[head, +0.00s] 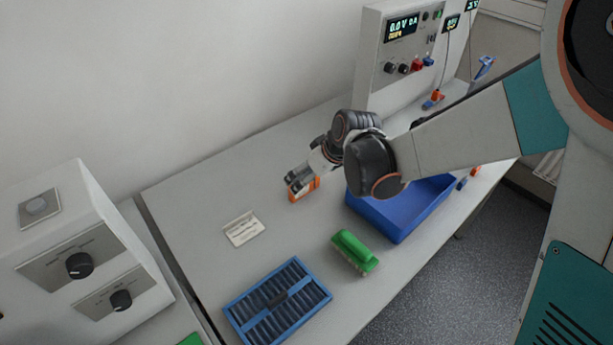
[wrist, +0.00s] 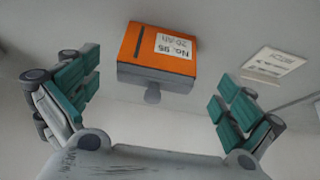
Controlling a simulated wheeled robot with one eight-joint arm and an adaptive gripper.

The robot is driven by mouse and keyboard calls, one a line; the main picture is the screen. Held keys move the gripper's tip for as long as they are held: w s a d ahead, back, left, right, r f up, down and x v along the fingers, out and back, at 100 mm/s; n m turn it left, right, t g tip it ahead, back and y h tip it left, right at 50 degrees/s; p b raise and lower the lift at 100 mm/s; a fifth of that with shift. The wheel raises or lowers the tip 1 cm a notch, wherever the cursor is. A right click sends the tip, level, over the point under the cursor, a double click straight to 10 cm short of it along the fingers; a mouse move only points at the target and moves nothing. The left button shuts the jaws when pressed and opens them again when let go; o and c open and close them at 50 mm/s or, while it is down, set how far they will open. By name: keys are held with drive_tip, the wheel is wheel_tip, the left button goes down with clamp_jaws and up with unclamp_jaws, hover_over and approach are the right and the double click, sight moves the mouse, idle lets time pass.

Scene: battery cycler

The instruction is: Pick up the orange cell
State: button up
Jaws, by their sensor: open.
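The orange cell (wrist: 157,48) is a small box with a white label reading "No. 95 20 Ah" in the wrist view.
A white card (head: 242,229) lies left of the cell; it also shows in the wrist view (wrist: 273,65). A blue bin (head: 397,232), green brush-like block (head: 354,252) and blue slotted tray (head: 239,310) stand nearer. A cycler with displays (head: 371,75) stands behind.

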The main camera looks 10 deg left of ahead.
sight(314, 185)
drive_tip(key=shift+b+x, duration=1.3)
drive_tip(key=shift+x, duration=2.15)
drive_tip(key=shift+d, duration=0.15)
drive_tip(key=c, duration=1.3)
